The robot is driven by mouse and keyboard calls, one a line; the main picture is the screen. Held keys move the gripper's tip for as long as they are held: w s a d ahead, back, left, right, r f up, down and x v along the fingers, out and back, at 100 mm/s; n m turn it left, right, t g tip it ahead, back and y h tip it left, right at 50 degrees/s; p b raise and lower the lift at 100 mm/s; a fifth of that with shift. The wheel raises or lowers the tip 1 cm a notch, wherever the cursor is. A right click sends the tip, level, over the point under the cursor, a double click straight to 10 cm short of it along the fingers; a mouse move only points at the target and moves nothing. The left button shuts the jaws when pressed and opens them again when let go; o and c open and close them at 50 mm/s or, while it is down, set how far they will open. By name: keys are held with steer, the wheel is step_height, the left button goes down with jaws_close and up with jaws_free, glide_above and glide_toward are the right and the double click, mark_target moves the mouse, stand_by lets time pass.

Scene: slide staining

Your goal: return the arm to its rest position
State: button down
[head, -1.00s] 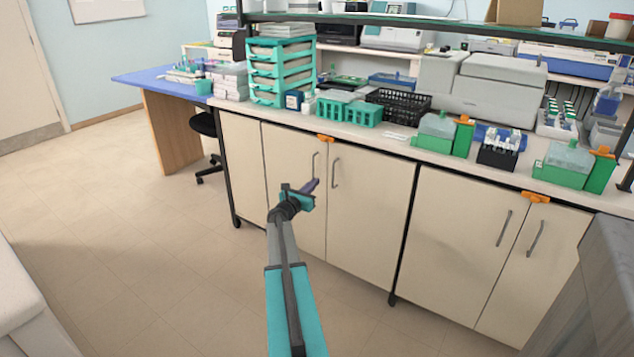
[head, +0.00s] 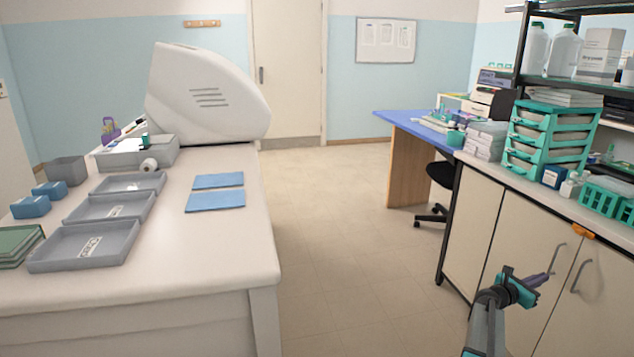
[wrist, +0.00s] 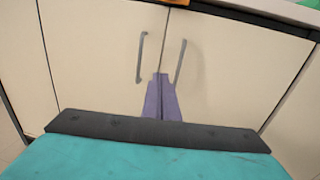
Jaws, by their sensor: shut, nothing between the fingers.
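My gripper (head: 536,280) is at the lower right of the head view, in front of the cream cabinet doors under the right-hand bench. Its purple fingers are closed together with nothing between them. In the wrist view the fingers (wrist: 161,98) point toward two cabinet doors with grey bar handles. I cannot tell the exact gap to the doors. My arm rises from the bottom edge of the head view, and most of it is out of frame.
A white bench (head: 250,262) on the left holds grey trays (head: 75,250), blue mats (head: 216,201) and a white machine (head: 205,100). The right-hand bench carries a teal drawer rack (head: 545,140). A black chair (head: 440,180) stands by the blue desk (head: 415,122). Open floor lies between the benches.

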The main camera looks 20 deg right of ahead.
steer(key=w+a+f+n+t+y+p, duration=0.2)
steer(key=w+a+f+n+t+y, duration=0.3)
steer(key=w+a+n, duration=0.6)
steer(key=w+a+f+n+t+y+p, duration=0.1)
steer(key=w+a+f+n+t+y, duration=0.25)
steer(key=w+a+f+n, duration=0.75)
steer(key=s+a+f+n+y+p, duration=0.1)
steer(key=a+f+n+y, duration=0.3)
steer(key=a, duration=1)
steer(key=s+a+f+n+y+p, duration=0.1)
steer(key=a+f+n+y, duration=0.25)
steer(key=a, duration=1.15)
steer(key=s+a+f+n+g+y+p, duration=0.25)
steer(key=s+a+f+n, duration=0.3)
steer(key=s+a, duration=0.35)
steer(key=s+a+f+n+g+y+p, duration=0.15)
steer(key=s+a+f+n+g, duration=0.25)
steer(key=s+a+n, duration=0.6)
steer(key=s+a+r+n+g+h+p, duration=0.1)
steer(key=s+a+n+g, duration=0.3)
steer(key=s, duration=0.7)
steer(key=s+a+r+n+g+h, duration=0.1)
steer(key=s+a+n+g, duration=0.2)
steer(key=s, duration=0.9)
steer(key=shift+s+a+n+g+p, duration=0.15)
steer(key=shift+a+n+g+p, duration=0.25)
steer(key=shift+n+g, duration=0.25)
